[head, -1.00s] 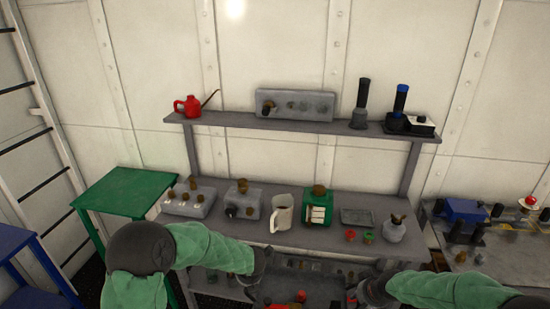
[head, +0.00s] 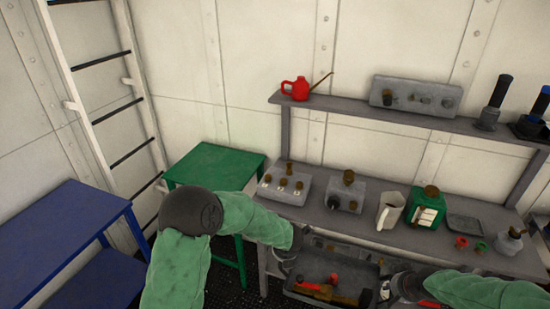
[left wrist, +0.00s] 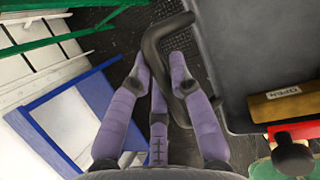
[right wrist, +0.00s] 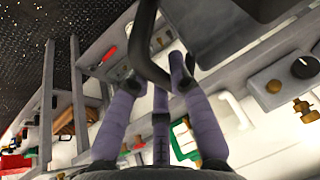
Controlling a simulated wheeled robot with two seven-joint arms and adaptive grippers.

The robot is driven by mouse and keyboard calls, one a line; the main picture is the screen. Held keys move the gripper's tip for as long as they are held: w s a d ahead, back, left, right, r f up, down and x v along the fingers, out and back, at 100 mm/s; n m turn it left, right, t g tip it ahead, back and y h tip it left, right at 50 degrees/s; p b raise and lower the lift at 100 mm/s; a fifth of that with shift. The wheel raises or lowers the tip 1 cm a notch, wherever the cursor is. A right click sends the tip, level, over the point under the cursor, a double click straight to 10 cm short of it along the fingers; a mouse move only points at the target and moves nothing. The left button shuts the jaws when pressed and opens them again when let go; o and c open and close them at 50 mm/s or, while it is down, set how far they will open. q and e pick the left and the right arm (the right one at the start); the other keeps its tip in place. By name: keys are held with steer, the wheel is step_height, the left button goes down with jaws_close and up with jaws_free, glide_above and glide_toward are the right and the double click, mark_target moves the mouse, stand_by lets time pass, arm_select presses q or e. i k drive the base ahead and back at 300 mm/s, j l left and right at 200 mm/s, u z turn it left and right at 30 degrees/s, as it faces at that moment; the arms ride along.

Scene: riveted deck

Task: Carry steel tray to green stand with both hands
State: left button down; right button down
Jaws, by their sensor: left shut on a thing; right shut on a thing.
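The steel tray (head: 345,268) is dark grey and hangs in front of the workbench, with red and brown items in it. My left gripper (head: 284,264) is shut on the handle at its left end. My right gripper (head: 388,288) is shut on the handle at its right end. In the left wrist view the fingers (left wrist: 163,72) close around the dark handle beside the tray (left wrist: 262,50). In the right wrist view the fingers (right wrist: 166,78) hold the other handle, beside the tray's outside (right wrist: 228,32). The green stand (head: 215,165) is left of the bench, its top bare where visible; my left arm covers part.
The grey workbench (head: 355,232) holds control boxes, a white jug (head: 390,211) and a green box (head: 426,208). Its shelf carries a red oil can (head: 296,88). A blue table (head: 60,225) stands at the left, before a wall ladder (head: 100,90).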

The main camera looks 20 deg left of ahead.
mark_target(215, 166)
steer(key=j, duration=2.65)
steer(key=i+j, duration=0.5)
steer(key=i, duration=0.2)
steer(key=i+j, duration=0.55)
steer(key=i+l, duration=0.05)
steer(key=i, duration=0.05)
